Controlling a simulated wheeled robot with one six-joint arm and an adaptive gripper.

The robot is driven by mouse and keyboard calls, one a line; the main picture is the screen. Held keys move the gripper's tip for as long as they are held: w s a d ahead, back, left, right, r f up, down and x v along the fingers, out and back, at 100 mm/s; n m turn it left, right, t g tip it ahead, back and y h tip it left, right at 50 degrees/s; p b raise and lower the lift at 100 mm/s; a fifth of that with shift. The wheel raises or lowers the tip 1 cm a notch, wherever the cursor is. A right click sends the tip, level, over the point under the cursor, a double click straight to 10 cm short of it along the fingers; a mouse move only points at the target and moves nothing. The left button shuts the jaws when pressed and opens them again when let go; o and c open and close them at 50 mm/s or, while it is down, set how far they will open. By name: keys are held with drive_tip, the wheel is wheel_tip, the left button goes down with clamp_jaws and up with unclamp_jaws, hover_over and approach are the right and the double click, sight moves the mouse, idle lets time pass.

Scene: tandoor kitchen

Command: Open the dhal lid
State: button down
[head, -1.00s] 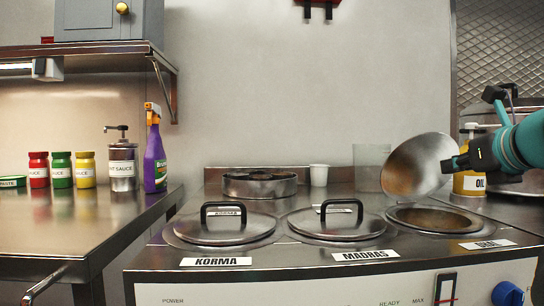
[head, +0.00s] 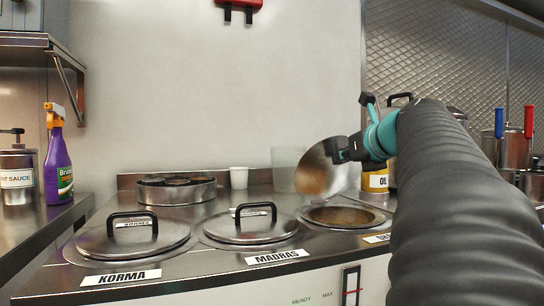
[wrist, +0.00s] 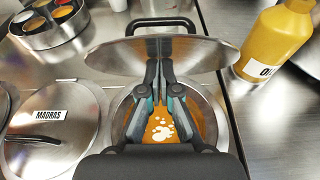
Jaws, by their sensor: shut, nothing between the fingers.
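The dhal lid (head: 316,170) is a round steel lid, tilted up on edge above the dhal pot (head: 345,216), its concave inside showing in the head view. In the wrist view, the raised lid (wrist: 120,55) has a black handle (wrist: 162,24) at its far edge. Orange dhal (wrist: 165,125) with white spots shows in the uncovered pot. My gripper (head: 338,150) is at the lid's right side in the head view, shut and empty. In the wrist view my gripper (wrist: 164,68) has its fingertips together close to the lid; whether they touch cannot be told. The dhal label is partly hidden by my arm.
The madras lid (head: 250,230) and korma lid (head: 134,240) lie flat on their pots to the left. A yellow oil bottle (wrist: 275,42) stands close on the right. A spice tin (head: 176,190) and white cup (head: 239,177) are behind the pots.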

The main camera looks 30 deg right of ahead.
sight(338, 146)
drive_tip(key=w+r+p, duration=0.2)
drive_tip(key=p, duration=0.2)
drive_tip(key=shift+w+d+r, duration=0.1)
drive_tip(key=shift+r, duration=0.05)
drive_tip(key=shift+w+d+r+p, duration=0.1)
drive_tip(key=shift+w+r+p, duration=0.1)
drive_tip(key=shift+w+p, duration=0.9)
drive_tip(key=shift+p, duration=0.2)
drive_tip(key=shift+f, duration=0.1)
drive_tip(key=shift+s, duration=0.1)
